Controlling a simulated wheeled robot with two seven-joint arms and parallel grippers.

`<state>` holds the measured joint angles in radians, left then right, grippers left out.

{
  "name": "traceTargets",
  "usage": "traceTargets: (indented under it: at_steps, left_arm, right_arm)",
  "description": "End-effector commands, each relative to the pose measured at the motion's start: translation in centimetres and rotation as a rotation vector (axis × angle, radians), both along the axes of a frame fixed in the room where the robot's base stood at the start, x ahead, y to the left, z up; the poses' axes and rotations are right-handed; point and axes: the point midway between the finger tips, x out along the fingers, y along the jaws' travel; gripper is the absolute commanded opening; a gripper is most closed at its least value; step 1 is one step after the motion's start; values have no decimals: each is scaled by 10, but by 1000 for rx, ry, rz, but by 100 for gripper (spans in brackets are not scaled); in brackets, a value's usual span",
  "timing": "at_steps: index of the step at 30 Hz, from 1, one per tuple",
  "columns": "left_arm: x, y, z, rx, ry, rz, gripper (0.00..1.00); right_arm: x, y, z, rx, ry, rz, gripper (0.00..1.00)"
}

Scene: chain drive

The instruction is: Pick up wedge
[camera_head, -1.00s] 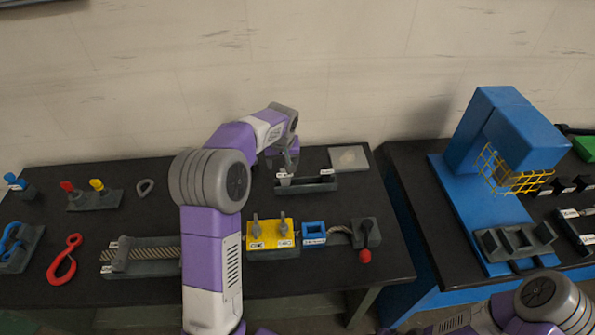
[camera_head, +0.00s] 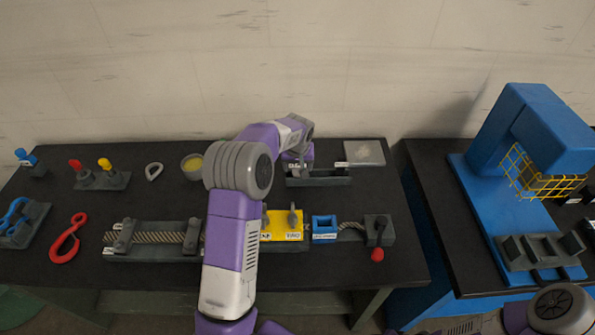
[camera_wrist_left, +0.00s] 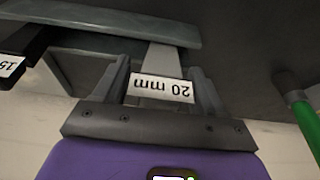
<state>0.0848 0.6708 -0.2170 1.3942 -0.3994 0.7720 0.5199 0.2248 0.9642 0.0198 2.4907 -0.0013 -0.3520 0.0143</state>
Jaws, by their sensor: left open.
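The wedge, a light grey piece with a white "20 mm" label (camera_wrist_left: 163,57), stands at a dark grey rack (camera_wrist_left: 110,20) in the left wrist view. My left gripper (camera_wrist_left: 160,68) is open, with one finger on each side of the wedge. Whether the fingers touch it, I cannot tell. In the head view the rack (camera_head: 318,182) lies at the back right of the black table, and my left gripper (camera_head: 297,162) is over its left end. My own wrist mostly hides the wedge there.
A second labelled piece (camera_wrist_left: 10,66) sits beside the wedge. A round cup (camera_head: 192,168) stands left of my arm.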

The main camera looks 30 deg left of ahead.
Motion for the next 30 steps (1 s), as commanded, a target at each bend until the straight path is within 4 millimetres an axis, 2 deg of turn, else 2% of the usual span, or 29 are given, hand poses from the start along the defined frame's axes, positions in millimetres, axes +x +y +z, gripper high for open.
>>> traceTargets:
  at_steps: [5, 6, 19, 30]
  left_arm:
    - [1, 0, 0, 0, -2, 0, 71]
    - [1, 0, 0, 0, -2, 0, 68]
    - [0, 0, 0, -1, -1, 1, 2]
    - [1, 0, 6, 0, -7, 0, 0]
  right_arm:
    - [0, 0, 0, 0, 0, 0, 43]
    - [0, 0, 0, 0, 0, 0, 43]
    - [0, 0, 0, 0, 0, 0, 43]
    - [0, 0, 1, 0, 0, 0, 43]
